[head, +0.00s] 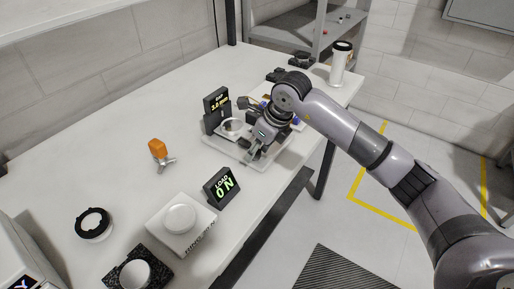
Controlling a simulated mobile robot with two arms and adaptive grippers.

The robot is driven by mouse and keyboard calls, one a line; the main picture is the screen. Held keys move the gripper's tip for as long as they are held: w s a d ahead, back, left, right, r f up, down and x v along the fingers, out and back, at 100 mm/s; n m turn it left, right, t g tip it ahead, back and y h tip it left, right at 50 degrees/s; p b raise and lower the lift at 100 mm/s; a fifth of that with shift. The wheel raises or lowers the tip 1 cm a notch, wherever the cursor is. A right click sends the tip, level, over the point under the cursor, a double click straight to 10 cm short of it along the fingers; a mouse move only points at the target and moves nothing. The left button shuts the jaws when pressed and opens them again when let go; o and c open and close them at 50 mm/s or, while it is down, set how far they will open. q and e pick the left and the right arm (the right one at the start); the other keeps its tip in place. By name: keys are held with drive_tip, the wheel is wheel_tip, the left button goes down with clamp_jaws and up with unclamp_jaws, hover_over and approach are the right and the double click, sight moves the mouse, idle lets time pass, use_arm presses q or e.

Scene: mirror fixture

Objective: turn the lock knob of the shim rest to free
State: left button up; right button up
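A pale fixture base (215,150) lies on the white table, with a ring-shaped part (233,127) on it. My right gripper (256,149) reaches down over the right side of this base. Its fingers are small and partly merged with the fixture, so I cannot tell whether they are open or shut, or touching anything. I cannot make out the lock knob of the shim rest; the gripper and wrist cover that part. My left gripper is not in view.
A dark display with yellow digits (216,101) stands behind the base. A "LOAD ON" display (221,187), a white box with a round top (182,223) and an orange-topped metal piece (160,152) stand nearby. A white cylinder (340,64) stands at the far end.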

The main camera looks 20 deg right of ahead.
drive_tip(key=c, duration=0.5)
clamp_jaws()
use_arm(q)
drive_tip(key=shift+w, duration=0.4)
